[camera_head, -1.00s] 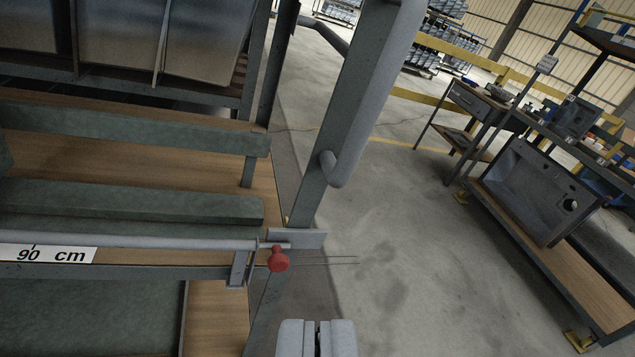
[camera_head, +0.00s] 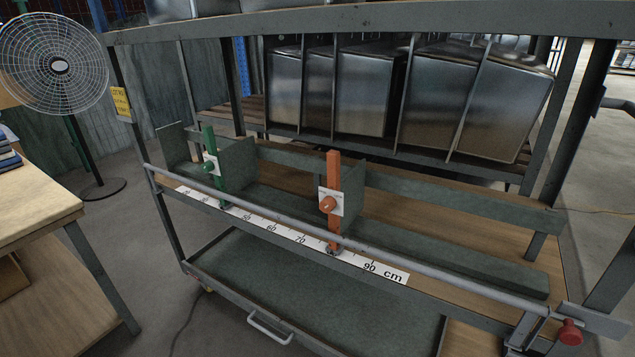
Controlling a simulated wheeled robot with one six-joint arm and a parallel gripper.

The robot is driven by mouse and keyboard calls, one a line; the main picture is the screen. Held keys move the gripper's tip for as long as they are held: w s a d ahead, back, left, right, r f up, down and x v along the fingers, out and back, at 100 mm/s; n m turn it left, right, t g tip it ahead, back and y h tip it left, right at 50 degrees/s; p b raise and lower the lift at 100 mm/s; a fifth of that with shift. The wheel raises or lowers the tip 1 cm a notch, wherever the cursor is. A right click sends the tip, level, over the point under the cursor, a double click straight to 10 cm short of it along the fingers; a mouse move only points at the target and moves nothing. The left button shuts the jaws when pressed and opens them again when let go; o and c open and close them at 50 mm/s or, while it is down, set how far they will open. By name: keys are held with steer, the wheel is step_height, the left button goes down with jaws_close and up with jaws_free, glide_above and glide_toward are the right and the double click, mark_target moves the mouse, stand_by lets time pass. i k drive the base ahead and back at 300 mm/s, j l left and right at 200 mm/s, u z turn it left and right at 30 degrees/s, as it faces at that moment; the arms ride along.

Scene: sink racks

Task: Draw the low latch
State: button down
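A red knob (camera_head: 570,332) sits at the right end of the rack's front rail, by a grey bracket and plate. It looks like a latch pull, but I cannot tell whether it is the low latch. A long grey rail (camera_head: 430,268) runs along the rack's front above a white cm scale (camera_head: 285,233). A green upright stop (camera_head: 211,165) and an orange upright stop (camera_head: 333,200), each with a round knob, stand along this rail. My gripper is out of view.
Metal sinks (camera_head: 365,90) stand on the rack's rear shelf. A lower green tray (camera_head: 310,285) has a grey handle (camera_head: 268,330). A wooden table (camera_head: 35,190) and a fan (camera_head: 58,66) stand at the left. Bare floor lies between table and rack.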

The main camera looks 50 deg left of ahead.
mark_target(569, 335)
steer(key=u, duration=1.2)
steer(key=k+l+u, duration=0.15)
steer(key=k+u, duration=0.25)
steer(key=k, duration=1.1)
